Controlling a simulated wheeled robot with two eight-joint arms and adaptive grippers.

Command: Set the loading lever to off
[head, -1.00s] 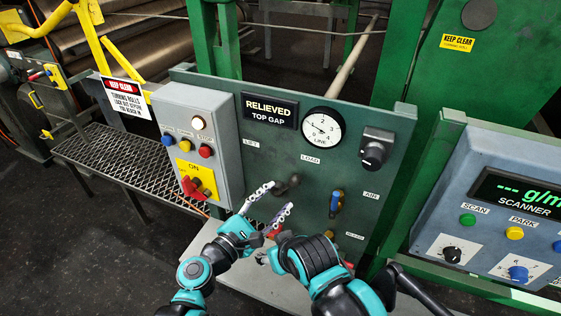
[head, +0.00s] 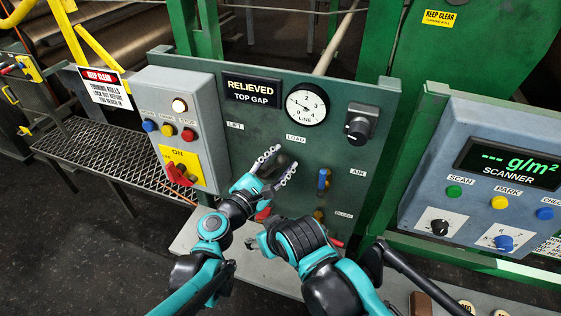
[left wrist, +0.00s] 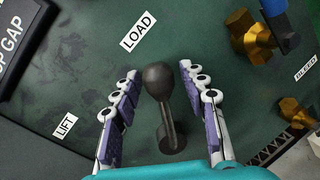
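The loading lever (left wrist: 158,84) is a dark handle with a rounded knob, below the LOAD label (left wrist: 138,31) on the green panel. In the left wrist view it stands between the two fingers of my left gripper (left wrist: 160,97), with gaps on both sides. My left gripper is open around it; it also shows in the head view (head: 277,165), where the lever is a dark shape largely hidden by the fingers. The LIFT label (left wrist: 65,125) lies to the left. My right arm is at the lower middle of the head view; its fingers cannot be made out clearly.
A gauge (head: 307,104) and a black knob (head: 361,125) sit above. A blue-handled valve (head: 323,180) is right of the lever. A grey box (head: 183,130) with buttons and a red switch stands left, and the scanner console (head: 489,175) right.

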